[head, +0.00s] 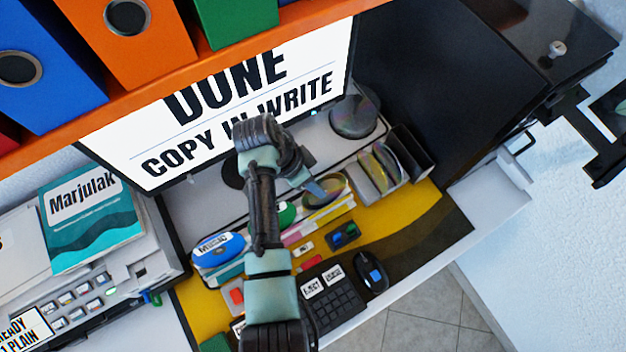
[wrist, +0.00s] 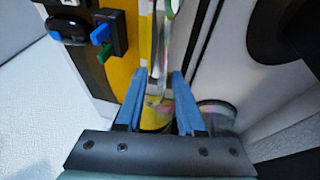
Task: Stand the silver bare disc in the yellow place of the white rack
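A silver bare disc (head: 330,189) with a rainbow sheen stands on edge near my gripper in the head view. In the wrist view, a thin, clear, shiny edge (wrist: 158,55) runs between the fingers of my gripper (wrist: 159,76). The blue fingers are apart, one on each side of it, with visible gaps. In the head view my gripper (head: 314,188) is at the left of the disc and partly covers it. The disc stands at the end of a row of coloured slots (head: 318,226). A pale rack (head: 394,187) to the right holds shiny discs; its yellow place cannot be made out.
A dark round disc (head: 353,116) lies behind, near the monitor (head: 245,105). A black box (head: 412,152) adjoins the pale rack. A keypad (head: 333,298) and mouse (head: 370,272) lie in front. Yellow mat (head: 415,212) is clear at right.

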